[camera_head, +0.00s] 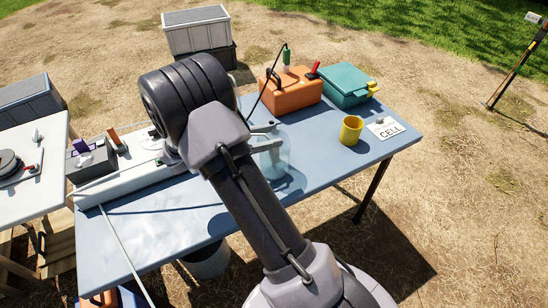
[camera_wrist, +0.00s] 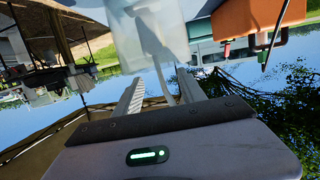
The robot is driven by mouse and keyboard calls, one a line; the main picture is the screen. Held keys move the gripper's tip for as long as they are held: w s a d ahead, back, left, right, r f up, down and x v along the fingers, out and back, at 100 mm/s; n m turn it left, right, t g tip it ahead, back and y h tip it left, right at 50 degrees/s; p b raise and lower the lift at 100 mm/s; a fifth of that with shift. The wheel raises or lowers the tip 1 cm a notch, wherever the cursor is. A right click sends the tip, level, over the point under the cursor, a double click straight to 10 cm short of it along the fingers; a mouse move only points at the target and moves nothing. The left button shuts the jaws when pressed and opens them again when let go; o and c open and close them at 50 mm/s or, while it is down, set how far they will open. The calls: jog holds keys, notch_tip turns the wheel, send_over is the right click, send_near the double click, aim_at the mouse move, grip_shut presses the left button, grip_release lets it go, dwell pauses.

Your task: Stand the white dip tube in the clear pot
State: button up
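The clear pot (camera_head: 272,163) stands on the blue table, partly behind my arm. In the wrist view the see-through pot (camera_wrist: 145,35) fills the top middle, just beyond my fingertips. My gripper (camera_head: 270,137) is at the pot; its two fingers are apart in the wrist view (camera_wrist: 160,85). I cannot tell whether they touch the pot. A thin pale strip shows between the fingers and through the pot, but I cannot tell what it is. A long thin white tube (camera_head: 122,250) slants past the table's front left edge; I cannot tell whether it is the dip tube.
An orange box (camera_head: 292,93), a teal box (camera_head: 346,82), a yellow cup (camera_head: 351,130) and a card marked CELL (camera_head: 385,128) are on the blue table (camera_head: 330,165). The front right of the table is clear.

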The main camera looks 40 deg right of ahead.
jog(key=p+v, duration=0.5)
jog(key=v, duration=1.2)
jog(key=shift+w+a+p, duration=0.15)
jog(key=shift+a+p, duration=0.1)
jog(key=shift+p, duration=0.05)
jog(key=s+r+n+y, duration=0.6)
jog(key=s+r+y, duration=0.2)
jog(key=s+r, duration=0.25)
jog(key=s+a+r+n+t+y, duration=0.5)
jog(key=s+a+n+t+y, duration=0.4)
jog(key=s+a+n, duration=0.1)
jog(key=shift+s+a+r, duration=0.15)
jog(key=shift+s+a, duration=0.65)
jog(key=shift+a, duration=0.15)
